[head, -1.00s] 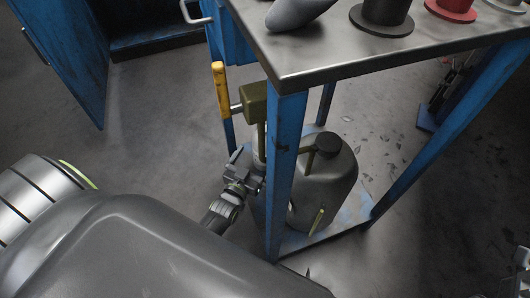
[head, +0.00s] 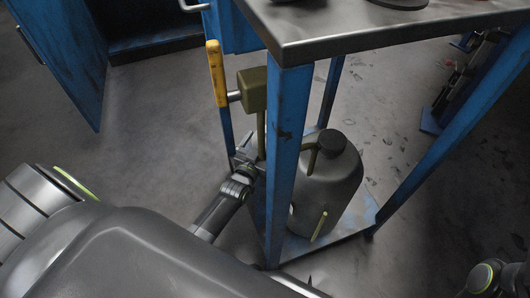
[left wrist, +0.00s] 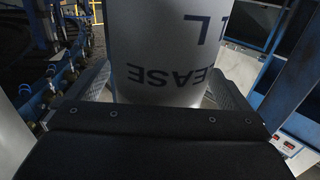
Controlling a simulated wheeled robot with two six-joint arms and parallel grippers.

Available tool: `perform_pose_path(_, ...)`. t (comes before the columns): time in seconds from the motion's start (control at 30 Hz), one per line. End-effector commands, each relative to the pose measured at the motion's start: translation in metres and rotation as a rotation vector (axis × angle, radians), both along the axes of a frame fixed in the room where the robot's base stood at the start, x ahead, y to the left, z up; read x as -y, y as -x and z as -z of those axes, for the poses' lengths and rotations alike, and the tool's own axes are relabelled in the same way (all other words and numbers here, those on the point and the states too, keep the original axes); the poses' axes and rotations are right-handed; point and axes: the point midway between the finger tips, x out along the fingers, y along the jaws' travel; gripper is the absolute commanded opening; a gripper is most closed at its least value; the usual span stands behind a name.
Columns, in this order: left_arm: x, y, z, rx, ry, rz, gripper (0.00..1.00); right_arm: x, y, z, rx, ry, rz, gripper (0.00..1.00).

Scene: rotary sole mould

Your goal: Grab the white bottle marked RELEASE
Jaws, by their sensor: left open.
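In the left wrist view the white bottle (left wrist: 165,45) fills the upper middle. Dark, upside-down letters on it read "EASE" with part of another line above. My left gripper (left wrist: 160,82) is open, with one finger on each side of the bottle. Whether the fingers touch it I cannot tell. In the head view my left gripper (head: 246,165) is low beside the stand's near leg, and the white bottle cannot be made out there. Only part of my right arm shows at the lower right; its gripper is out of view.
A blue stand with a metal top (head: 400,30) rises close by, its front leg (head: 284,160) beside my gripper. A dark grey jug (head: 330,190) with a black cap stands on its lower shelf. A yellow-handled lever (head: 216,75) sticks up to the left. Open floor lies left.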

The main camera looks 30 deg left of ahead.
Motion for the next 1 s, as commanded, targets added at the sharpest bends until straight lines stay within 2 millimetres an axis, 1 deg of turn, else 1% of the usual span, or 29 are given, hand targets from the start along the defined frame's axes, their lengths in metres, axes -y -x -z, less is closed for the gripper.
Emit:
perform_pose_path(0.27,-0.0001,-0.0009,0.0,-0.001,0.0,0.0,1.0,0.0,-0.0005,-0.0011,0.003,-0.001,-0.003,0.0)
perform_pose_path(0.37,-0.0001,-0.0008,0.0,-0.001,0.0,0.0,0.88,-0.0001,-0.0004,-0.001,0.003,-0.001,-0.003,0.0)
perform_pose_path(0.9,-0.0001,-0.0006,0.0002,-0.001,0.0,0.0,0.18,-0.0001,-0.0002,-0.0009,0.004,-0.001,-0.003,0.0)
perform_pose_path(0.93,0.0001,-0.002,-0.0036,0.009,0.0,0.001,0.18,-0.0001,-0.0002,-0.0012,0.004,-0.001,-0.003,0.0)
perform_pose_path(1.0,0.0001,-0.002,-0.0035,0.009,0.0,0.001,0.18,-0.0001,-0.0002,-0.0012,0.004,-0.001,-0.003,0.0)
